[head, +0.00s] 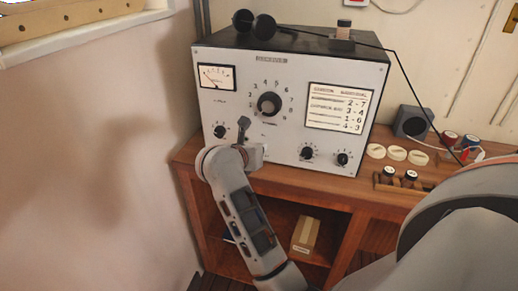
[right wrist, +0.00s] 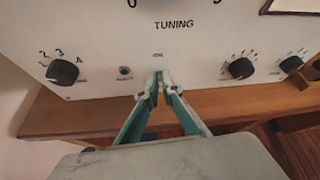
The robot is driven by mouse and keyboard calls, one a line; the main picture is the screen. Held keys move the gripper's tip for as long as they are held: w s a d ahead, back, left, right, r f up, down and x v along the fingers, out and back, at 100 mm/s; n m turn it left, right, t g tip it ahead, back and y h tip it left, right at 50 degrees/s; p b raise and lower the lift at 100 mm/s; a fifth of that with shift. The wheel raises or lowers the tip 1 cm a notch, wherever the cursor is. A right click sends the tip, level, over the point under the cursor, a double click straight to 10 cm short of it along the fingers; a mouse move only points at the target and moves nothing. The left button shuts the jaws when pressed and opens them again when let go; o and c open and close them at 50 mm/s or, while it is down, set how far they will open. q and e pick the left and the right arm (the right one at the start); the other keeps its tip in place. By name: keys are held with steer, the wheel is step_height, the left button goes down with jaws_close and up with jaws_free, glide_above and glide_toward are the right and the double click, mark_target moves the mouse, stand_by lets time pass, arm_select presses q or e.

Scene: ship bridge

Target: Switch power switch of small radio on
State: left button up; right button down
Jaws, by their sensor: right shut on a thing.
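The small radio (head: 290,85) is a white-fronted receiver with a dark top on a wooden desk. Its front panel also fills the upper part of the right wrist view (right wrist: 200,40). My right gripper (right wrist: 160,82) is at the panel below the word TUNING, with its green-sided fingertips close together on a small part there, taken as the power switch. The fingertips hide that switch, so its position cannot be told. In the head view my right wrist covers the lower front of the radio. My left gripper is not in view.
Knobs flank the fingertips: a left knob (right wrist: 62,72) and a right knob (right wrist: 241,68). Headphones (head: 254,25) lie on top of the radio. A small grey speaker (head: 411,122) and white discs (head: 397,153) are right of it. A wall borders the left side.

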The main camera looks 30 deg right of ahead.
steer(key=shift+r, duration=0.1)
steer(key=c, duration=2.2)
jaws_free()
steer(key=shift+c, duration=0.2)
